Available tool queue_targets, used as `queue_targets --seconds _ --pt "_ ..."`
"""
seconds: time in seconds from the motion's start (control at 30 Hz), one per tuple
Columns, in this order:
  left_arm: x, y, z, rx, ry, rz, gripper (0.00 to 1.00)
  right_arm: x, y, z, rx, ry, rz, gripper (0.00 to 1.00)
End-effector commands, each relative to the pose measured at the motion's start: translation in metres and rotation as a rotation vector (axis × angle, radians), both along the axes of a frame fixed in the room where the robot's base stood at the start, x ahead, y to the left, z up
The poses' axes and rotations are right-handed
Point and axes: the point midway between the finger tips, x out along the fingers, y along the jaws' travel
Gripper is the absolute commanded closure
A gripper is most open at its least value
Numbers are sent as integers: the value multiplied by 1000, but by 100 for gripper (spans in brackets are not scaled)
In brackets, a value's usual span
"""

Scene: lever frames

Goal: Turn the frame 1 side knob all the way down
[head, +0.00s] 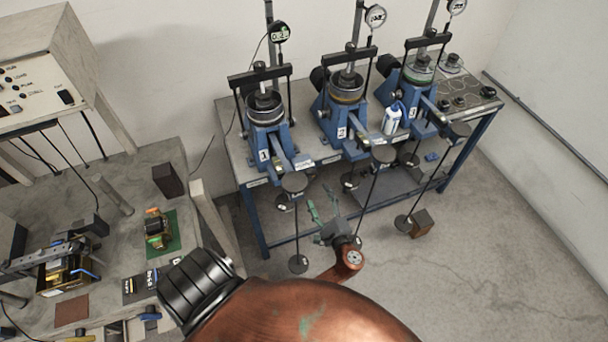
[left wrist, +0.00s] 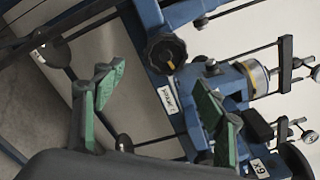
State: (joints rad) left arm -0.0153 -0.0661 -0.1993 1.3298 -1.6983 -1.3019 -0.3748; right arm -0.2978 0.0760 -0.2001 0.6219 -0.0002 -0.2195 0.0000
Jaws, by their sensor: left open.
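Frame 1 (head: 267,130) is the leftmost blue lever frame on the bench in the head view, with a "1" label on its front. I cannot make out its side knob there. In the left wrist view a round black knob (left wrist: 166,53) with an orange mark sits on a blue frame beside a white label; I cannot tell which frame it belongs to. My left gripper (head: 325,207), with green fingers, is open and empty in front of the bench, below frames 1 and 2. It also shows in the left wrist view (left wrist: 158,92), apart from the knob. My right gripper is out of view.
Two similar blue frames (head: 345,115) (head: 415,100) stand to the right, with a white bottle (head: 392,118) between them. Hanging round weights (head: 294,182) and rods are close to my left gripper. A cluttered grey table (head: 110,200) stands at left.

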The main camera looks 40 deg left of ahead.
Motion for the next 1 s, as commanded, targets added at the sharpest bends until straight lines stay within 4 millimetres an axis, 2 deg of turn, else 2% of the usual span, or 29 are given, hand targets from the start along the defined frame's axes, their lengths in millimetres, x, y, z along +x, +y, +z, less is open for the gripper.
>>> queue_targets --seconds 0.1,0.27,0.83,1.0 --pt "0 2 10 12 -26 9 35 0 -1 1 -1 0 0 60" --pt "6 14 10 14 -28 9 35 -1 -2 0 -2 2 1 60" --pt "43 86 9 13 -26 8 35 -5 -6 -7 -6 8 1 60" --pt "43 85 9 11 -25 7 45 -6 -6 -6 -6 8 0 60"
